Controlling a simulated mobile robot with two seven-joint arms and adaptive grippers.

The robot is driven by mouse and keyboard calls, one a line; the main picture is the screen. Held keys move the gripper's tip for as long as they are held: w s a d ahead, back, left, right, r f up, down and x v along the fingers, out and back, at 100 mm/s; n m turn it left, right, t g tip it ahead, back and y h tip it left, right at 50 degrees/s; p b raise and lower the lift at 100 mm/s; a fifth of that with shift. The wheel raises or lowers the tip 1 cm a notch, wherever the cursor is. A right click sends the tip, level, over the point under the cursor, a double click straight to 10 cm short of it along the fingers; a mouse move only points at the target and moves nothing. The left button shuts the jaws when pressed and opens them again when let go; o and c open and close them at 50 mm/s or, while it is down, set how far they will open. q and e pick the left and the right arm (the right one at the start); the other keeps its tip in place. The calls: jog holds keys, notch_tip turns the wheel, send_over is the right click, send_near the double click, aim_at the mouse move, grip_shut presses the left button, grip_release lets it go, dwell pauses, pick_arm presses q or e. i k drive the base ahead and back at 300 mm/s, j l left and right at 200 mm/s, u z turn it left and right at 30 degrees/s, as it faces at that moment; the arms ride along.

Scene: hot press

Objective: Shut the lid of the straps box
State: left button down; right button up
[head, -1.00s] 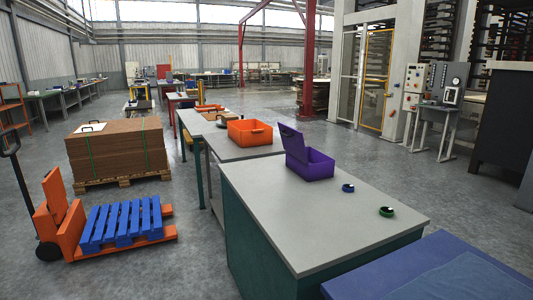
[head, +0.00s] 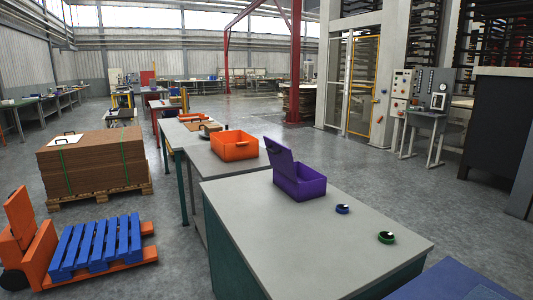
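A purple box (head: 301,186) stands on the far right part of the nearest grey-topped table (head: 262,232). Its lid (head: 281,155) is raised and leans up on the box's left side, so the box is open. I cannot tell whether this purple box is the straps box, as no label is readable. A blue strap roll (head: 342,209) and a green strap roll (head: 387,237) lie on the table to its right. Neither of my grippers is in view.
An orange open bin (head: 234,146) sits on the table behind. A blue surface (head: 455,281) is at the bottom right. An orange pallet truck with a blue pallet (head: 97,244) and a stack of brown boards (head: 92,160) stand on the left. Grey floor is free to the right.

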aim_at(281, 157)
jog(key=i+j, duration=0.3)
jog(key=j, duration=0.15)
jog(key=i+j, duration=0.3)
jog(key=j, duration=0.15)
jog(key=i+j, duration=0.3)
jog(key=j, duration=0.15)
jog(key=i+j, duration=0.3)
jog(key=j, duration=0.15)
jog(key=i+j, duration=0.3)
jog(key=j, duration=0.15)
jog(key=i+j, duration=0.3)
jog(key=j, duration=0.15)
jog(key=i+j, duration=0.3)
jog(key=j, duration=0.15)
